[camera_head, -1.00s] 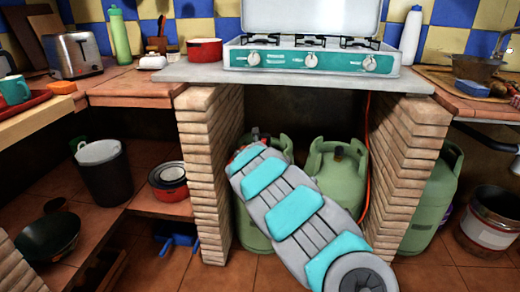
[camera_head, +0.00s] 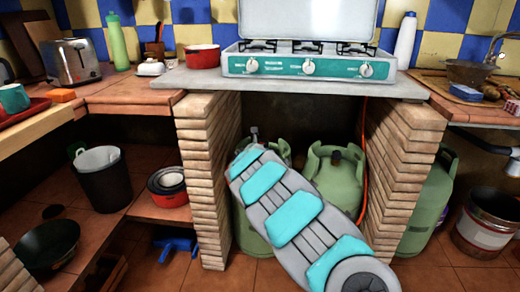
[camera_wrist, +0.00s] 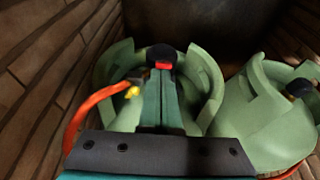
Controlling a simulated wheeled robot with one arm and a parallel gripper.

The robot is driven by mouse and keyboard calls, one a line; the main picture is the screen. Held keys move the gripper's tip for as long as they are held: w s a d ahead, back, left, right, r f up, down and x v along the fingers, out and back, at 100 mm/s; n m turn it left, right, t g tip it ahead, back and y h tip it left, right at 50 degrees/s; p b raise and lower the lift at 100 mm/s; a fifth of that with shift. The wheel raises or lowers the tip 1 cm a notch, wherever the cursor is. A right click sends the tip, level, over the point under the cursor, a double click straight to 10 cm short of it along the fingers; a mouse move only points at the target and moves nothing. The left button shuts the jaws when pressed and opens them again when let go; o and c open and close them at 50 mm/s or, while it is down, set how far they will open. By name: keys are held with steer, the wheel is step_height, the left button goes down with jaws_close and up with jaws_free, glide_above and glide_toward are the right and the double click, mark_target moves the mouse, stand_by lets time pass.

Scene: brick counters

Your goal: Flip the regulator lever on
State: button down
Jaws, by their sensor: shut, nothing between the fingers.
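In the wrist view, the regulator (camera_wrist: 160,53) is a dark round cap with a small red lever (camera_wrist: 163,66) on its near side. It sits on top of the left green gas cylinder (camera_wrist: 112,78), inside the collar. A yellow fitting (camera_wrist: 132,92) and an orange hose (camera_wrist: 88,108) come out at its left. My gripper (camera_wrist: 162,78) is shut and empty, its teal fingers pointing at the regulator. The tips appear at or just below the red lever; contact cannot be told. In the head view, my arm covers much of the left cylinder (camera_head: 250,238) and hides the gripper.
A second green cylinder (camera_head: 335,178) stands close on the right. Brick pillars (camera_head: 205,175) and (camera_head: 405,165) bound the niche on both sides. The counter slab (camera_head: 200,78) with the stove (camera_head: 308,66) lies above. An orange hose (camera_head: 363,150) hangs by the right pillar.

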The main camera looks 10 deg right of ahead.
steer(key=shift+r, duration=0.4)
steer(key=s+a+r+p, duration=0.1)
steer(key=s+r, duration=0.4)
steer(key=r, duration=0.3)
steer(key=shift+s+a+p, duration=0.3)
steer(key=shift+a, duration=0.1)
